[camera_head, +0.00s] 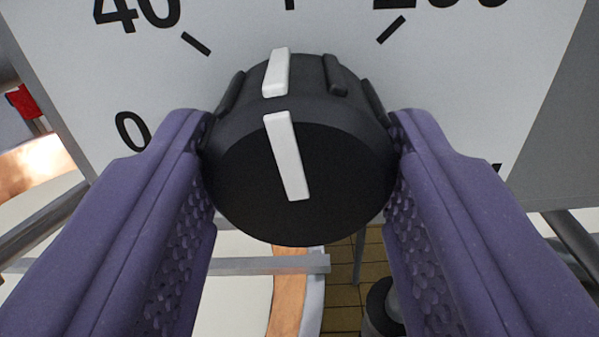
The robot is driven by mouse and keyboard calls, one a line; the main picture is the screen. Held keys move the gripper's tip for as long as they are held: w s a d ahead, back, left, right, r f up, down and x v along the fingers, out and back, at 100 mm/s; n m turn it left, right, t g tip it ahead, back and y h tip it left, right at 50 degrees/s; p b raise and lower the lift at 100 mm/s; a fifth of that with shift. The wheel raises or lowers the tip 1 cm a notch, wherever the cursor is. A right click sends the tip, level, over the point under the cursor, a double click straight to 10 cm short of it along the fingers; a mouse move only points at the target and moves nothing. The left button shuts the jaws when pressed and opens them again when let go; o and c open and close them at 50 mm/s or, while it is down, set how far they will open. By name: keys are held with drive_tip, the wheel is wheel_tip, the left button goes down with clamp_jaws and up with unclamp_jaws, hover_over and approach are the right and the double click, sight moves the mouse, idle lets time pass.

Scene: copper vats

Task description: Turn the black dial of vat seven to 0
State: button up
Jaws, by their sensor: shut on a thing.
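The black dial (250,185) is a ribbed round knob in the middle of the camera view. It stands out from a pale scale plate (340,25). Its white pointer line (287,155) points up and slightly left, between the marks beside "40" and the number at upper right. No vat number shows, and part of the scale is hidden behind the dial and fingers.
Grey metal bars (260,265) and copper and white surfaces (288,300) lie below the plate. A brown tiled floor (345,295) shows at the bottom. A small red thing (25,102) is at the far left.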

drive_tip(key=n+b, duration=0.2)
drive_tip(key=n, duration=0.1)
drive_tip(key=shift+n, duration=0.4)
drive_tip(key=n+b, duration=0.2)
drive_tip(key=n, duration=0.2)
drive_tip(key=shift+n, duration=0.3)
drive_tip(key=n+b, duration=0.2)
drive_tip(key=n, duration=0.2)
drive_tip(key=shift+n+b, duration=0.5)
drive_tip(key=shift+n, duration=1.5)
drive_tip(key=shift+r, duration=0.1)
drive_tip(key=o, duration=1)
drive_tip(key=shift+o, duration=0.2)
